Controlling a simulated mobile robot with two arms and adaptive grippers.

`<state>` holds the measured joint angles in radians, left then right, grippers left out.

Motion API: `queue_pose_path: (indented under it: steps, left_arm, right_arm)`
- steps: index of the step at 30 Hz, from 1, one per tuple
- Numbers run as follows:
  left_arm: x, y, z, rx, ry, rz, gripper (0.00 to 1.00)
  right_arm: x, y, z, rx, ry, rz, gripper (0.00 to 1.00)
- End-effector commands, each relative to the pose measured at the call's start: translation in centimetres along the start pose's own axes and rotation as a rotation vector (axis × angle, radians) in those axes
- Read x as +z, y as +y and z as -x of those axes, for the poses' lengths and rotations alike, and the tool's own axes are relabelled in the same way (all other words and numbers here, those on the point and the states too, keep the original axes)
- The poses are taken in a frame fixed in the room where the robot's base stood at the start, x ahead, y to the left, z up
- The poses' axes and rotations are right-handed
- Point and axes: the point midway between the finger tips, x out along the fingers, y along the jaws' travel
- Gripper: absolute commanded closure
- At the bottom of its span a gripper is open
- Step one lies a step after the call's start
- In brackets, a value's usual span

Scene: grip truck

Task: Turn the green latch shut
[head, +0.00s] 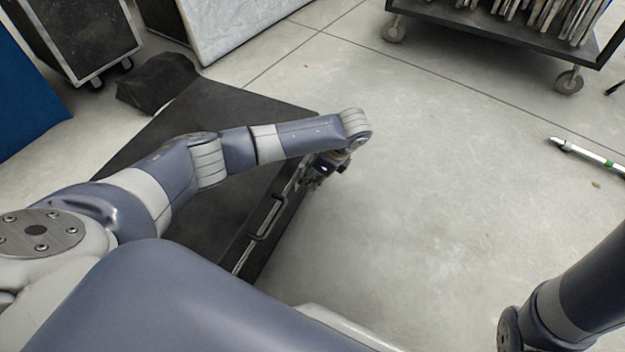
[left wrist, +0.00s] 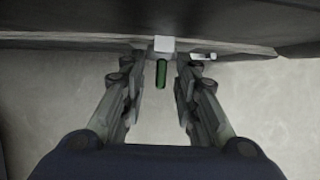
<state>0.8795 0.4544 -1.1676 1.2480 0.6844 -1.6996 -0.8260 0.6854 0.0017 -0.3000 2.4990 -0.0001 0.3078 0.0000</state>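In the left wrist view, the green latch (left wrist: 161,74) points down toward the camera below a small pale block (left wrist: 164,44) at the edge of a dark case. It lies between the two fingers of my left gripper (left wrist: 160,80), which are spread apart with a gap on both sides of the latch. In the head view, my left gripper (head: 318,172) is at the far right side of the black case (head: 200,215), partly hidden under my wrist. The latch is hidden there. My right gripper is out of view; only part of my right arm shows at the lower right.
The case has a handle (head: 265,222) along its right side. A wheeled cart (head: 480,25) stands at the back right, and a white and green tube (head: 590,155) lies on the floor. A dark bag (head: 158,82) lies behind the case. The floor right of the case is clear.

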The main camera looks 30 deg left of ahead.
Motion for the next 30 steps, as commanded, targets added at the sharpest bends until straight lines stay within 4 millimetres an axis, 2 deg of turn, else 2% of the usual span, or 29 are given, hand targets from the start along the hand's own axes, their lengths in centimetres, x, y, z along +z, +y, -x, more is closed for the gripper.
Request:
queue_pose_path:
  steps: [11, 12, 15, 26, 30]
  left_arm:
    - [0.04, 0.0, -0.39, 0.0, 0.0, 0.0, 0.72]
    - [0.04, 0.0, -0.39, 0.0, 0.0, 0.0, 0.81]
    - [0.04, 0.0, -0.39, 0.0, 0.0, 0.0, 1.0]
    - [0.06, 0.06, -0.27, -0.004, 0.0, 0.002, 1.0]
    - [0.16, 0.13, -0.08, -0.019, -0.001, 0.009, 1.0]
  right_arm:
    - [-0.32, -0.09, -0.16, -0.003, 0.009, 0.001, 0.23]
    - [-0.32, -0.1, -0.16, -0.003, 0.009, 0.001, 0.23]
    - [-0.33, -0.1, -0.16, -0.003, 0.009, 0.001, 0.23]
    - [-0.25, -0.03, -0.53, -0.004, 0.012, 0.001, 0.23]
    - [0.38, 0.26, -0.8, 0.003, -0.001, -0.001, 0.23]
